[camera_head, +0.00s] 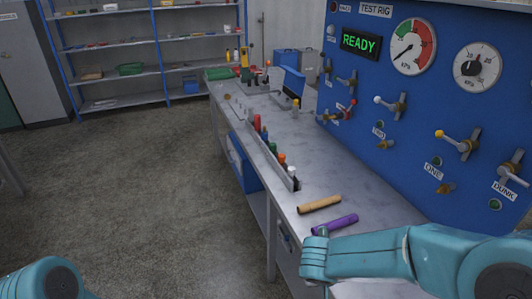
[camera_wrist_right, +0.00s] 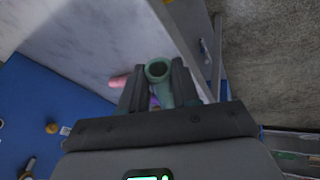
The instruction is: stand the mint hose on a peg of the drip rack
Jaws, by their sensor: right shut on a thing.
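The mint hose (camera_wrist_right: 159,72) shows in the right wrist view as a short green tube with its open end towards the camera. My right gripper (camera_wrist_right: 156,82) is shut on it, a dark finger on each side. In the head view my right forearm ends over the bench's near edge, and I cannot make out the gripper or the mint hose there. A long grey rack (camera_head: 262,148) with several coloured upright pieces stands along the bench's left edge; it looks like the drip rack. Its free pegs are too small to tell. My left gripper is out of view.
A tan hose (camera_head: 319,204) and a purple hose (camera_head: 335,224) lie on the bench (camera_head: 345,180), close to my right forearm. The blue test rig (camera_head: 420,110) with levers and gauges rises along the right. Shelves (camera_head: 150,45) stand far back. The floor at left is clear.

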